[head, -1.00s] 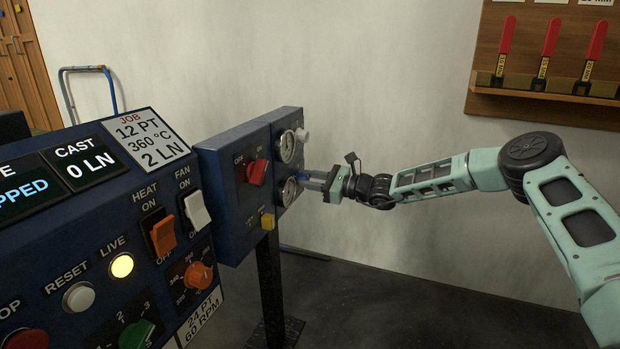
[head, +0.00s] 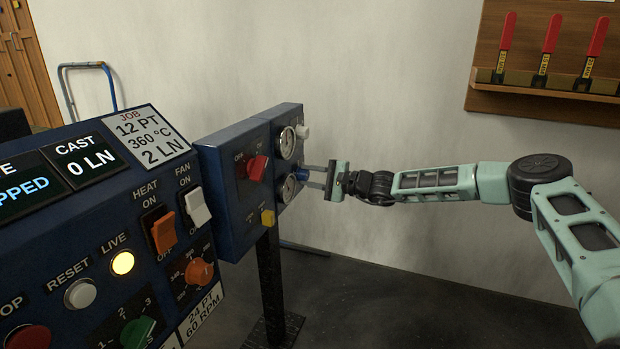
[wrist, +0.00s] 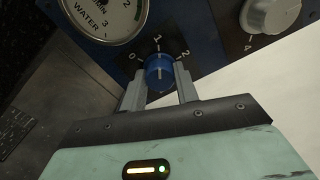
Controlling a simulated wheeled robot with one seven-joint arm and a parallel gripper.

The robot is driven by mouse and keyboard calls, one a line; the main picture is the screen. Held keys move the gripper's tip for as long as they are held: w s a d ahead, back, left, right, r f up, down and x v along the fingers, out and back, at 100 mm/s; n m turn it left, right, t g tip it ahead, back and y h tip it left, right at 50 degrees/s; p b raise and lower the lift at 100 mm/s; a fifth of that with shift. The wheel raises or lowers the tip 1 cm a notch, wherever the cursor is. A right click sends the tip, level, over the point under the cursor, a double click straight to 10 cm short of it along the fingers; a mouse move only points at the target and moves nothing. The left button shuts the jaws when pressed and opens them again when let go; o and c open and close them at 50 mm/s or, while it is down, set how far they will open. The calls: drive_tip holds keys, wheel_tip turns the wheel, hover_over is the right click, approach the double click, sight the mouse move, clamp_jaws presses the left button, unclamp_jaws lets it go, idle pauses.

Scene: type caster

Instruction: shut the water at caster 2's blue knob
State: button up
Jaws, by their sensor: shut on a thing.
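The blue knob (wrist: 159,74) is on the blue side panel, with 0, 1 and 2 marked around it. Its white line points up near the 1 in the wrist view. My gripper (wrist: 160,82) is shut on the blue knob, one finger on each side. In the head view my gripper (head: 305,176) reaches the panel from the right, and the blue knob (head: 302,174) shows partly between the fingers. A gauge marked WATER (wrist: 98,14) is beside the knob.
A pale knob (wrist: 270,14) is on the same panel face, close to the gripper. The main console (head: 110,230) fills the left.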

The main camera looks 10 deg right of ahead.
drive_tip(key=n+b, duration=0.1)
drive_tip(key=n, duration=0.1)
drive_tip(key=n+b, duration=0.1)
drive_tip(key=n, duration=0.1)
drive_tip(key=n+b, duration=0.1)
drive_tip(key=n, duration=0.1)
drive_tip(key=shift+d+f, duration=0.1)
drive_tip(key=shift+f, duration=0.2)
drive_tip(key=n+b, duration=0.3)
drive_tip(key=n, duration=0.1)
drive_tip(key=shift+r+n+b, duration=0.2)
drive_tip(key=shift+n+b, duration=0.6)
drive_tip(key=shift+n, duration=0.3)
drive_tip(key=o, duration=1)
drive_tip(key=shift+c, duration=0.2)
drive_tip(key=shift+r, duration=0.1)
drive_tip(key=p+v, duration=0.6)
drive_tip(key=v, duration=1.1)
drive_tip(key=shift+d, duration=0.15)
